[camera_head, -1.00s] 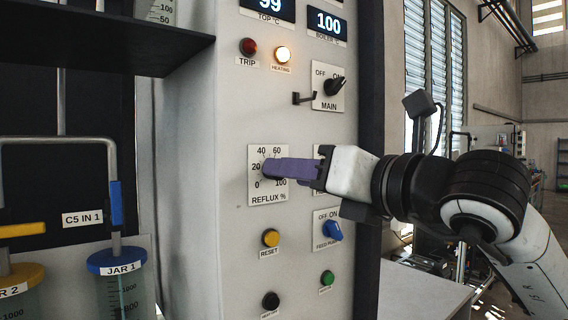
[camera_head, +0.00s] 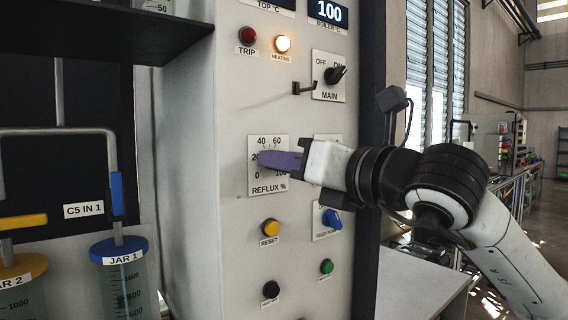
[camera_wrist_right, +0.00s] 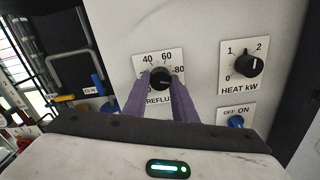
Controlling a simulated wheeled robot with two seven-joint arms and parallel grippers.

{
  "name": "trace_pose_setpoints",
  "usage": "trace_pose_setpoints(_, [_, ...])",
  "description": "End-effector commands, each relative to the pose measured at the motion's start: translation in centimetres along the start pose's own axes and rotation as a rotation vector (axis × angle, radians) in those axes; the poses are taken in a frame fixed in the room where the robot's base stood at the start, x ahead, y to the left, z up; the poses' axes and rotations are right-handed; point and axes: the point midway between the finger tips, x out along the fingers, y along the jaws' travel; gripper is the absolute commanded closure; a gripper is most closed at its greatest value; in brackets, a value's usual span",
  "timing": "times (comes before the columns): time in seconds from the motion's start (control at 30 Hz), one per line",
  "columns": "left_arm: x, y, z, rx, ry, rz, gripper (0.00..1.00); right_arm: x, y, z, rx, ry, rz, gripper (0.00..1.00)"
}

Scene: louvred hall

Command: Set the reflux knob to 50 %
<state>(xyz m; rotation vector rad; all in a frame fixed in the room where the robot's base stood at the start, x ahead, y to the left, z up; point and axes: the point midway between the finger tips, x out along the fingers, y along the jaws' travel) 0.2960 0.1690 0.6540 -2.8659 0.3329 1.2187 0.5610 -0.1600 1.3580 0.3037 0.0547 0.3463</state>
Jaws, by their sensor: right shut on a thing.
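The reflux knob (camera_wrist_right: 160,78) is a round black knob on a white plate (camera_head: 283,178) marked from 0 to 100, labelled REFLUX %. The purple fingers of my right gripper (camera_head: 264,159) reach in from the right and are shut on it. In the right wrist view the fingers (camera_wrist_right: 160,83) sit on either side of the knob. They cover the lower part of the dial and some of its numbers. The knob's exact setting cannot be read clearly. In the head view the fingers hide the knob. My left gripper is not in view.
The MAIN switch (camera_head: 336,74) and a hook (camera_head: 304,88) are above. The yellow RESET button (camera_head: 271,228) and blue feed pump switch (camera_head: 331,219) are below. The HEAT kW knob (camera_wrist_right: 249,66) is right of the reflux plate. Jars (camera_head: 120,250) stand left.

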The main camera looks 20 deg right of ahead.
Motion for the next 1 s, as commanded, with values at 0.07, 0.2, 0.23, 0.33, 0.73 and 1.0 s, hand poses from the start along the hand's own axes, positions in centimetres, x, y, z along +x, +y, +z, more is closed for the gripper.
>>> trace_pose_setpoints(0.07, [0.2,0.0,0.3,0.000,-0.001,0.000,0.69,0.0,0.0,-0.1,-0.014,0.000,0.001,0.98])
trace_pose_setpoints(0.2, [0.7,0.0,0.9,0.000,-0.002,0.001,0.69,0.0,-0.1,-0.2,-0.064,-0.001,0.001,0.98])
trace_pose_setpoints(0.23, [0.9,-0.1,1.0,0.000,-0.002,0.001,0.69,0.0,-0.1,-0.2,-0.081,-0.002,0.001,0.98])
trace_pose_setpoints(0.33, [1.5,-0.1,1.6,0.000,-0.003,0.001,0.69,0.0,-0.1,-0.3,-0.146,-0.002,0.001,0.98])
trace_pose_setpoints(0.73, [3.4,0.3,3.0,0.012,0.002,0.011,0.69,0.0,-0.2,-0.2,-0.510,-0.004,-0.001,0.98])
trace_pose_setpoints(1.0, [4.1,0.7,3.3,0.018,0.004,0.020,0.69,0.0,-0.2,0.0,-0.767,-0.004,-0.002,0.98])
